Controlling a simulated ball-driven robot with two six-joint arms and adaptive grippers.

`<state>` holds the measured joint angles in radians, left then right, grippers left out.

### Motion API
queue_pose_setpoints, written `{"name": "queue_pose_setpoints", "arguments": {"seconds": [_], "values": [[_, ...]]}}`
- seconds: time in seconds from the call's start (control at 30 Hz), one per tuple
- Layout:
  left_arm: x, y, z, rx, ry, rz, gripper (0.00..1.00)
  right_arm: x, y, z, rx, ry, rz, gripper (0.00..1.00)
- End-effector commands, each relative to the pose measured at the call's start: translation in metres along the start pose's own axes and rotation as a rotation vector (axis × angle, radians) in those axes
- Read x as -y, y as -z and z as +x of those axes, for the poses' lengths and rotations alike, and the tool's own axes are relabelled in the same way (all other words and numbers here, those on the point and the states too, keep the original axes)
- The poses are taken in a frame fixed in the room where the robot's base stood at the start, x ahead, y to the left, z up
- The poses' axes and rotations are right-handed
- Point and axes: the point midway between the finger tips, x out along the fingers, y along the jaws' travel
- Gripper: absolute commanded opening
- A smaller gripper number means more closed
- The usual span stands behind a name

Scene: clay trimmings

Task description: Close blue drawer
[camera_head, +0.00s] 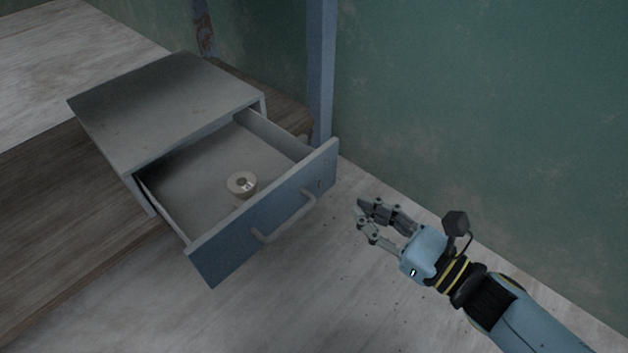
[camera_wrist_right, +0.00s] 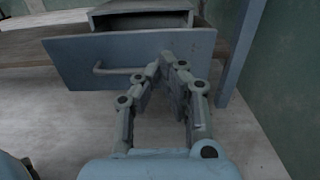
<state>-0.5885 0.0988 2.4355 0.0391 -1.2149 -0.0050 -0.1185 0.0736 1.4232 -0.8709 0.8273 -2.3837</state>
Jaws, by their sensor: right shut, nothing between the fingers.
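The blue drawer (camera_head: 262,215) is pulled well out of its grey cabinet (camera_head: 165,100) in the head view. Its bar handle (camera_head: 285,222) is on the front panel. A small pale roll-shaped object (camera_head: 241,184) lies inside the drawer. My right gripper (camera_head: 359,212) is to the right of the drawer front, apart from it in the head view, with its fingers shut and empty. In the right wrist view the gripper (camera_wrist_right: 168,58) points toward the drawer front (camera_wrist_right: 120,58), its fingertips overlapping the right part of the panel near the handle (camera_wrist_right: 118,71). My left gripper is not in view.
The cabinet stands on a wooden surface (camera_head: 60,200). A blue post (camera_head: 321,70) rises behind the drawer's far right corner. A green wall (camera_head: 480,100) runs along the right. The pale floor (camera_head: 300,300) in front of the drawer is mostly clear, with small dark crumbs.

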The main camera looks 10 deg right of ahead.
Motion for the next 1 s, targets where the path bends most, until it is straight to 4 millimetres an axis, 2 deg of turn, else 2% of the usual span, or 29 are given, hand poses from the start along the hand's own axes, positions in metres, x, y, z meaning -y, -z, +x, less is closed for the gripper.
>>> {"name": "queue_pose_setpoints", "arguments": {"seconds": [0.3, 0.5, 0.7, 1.0], "values": [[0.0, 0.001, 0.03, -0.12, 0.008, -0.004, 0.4, 0.0, 0.002, 0.069, 0.002, 0.002, 0.003, 0.0], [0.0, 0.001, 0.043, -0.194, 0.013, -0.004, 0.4, 0.0, 0.003, 0.1, -0.002, 0.002, 0.003, 0.0], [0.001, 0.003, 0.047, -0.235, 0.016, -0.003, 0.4, 0.0, 0.002, 0.113, -0.002, 0.002, 0.002, 0.0], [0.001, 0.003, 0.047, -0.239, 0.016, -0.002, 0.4, 0.0, 0.001, 0.114, -0.002, 0.002, 0.001, 0.0]]}}
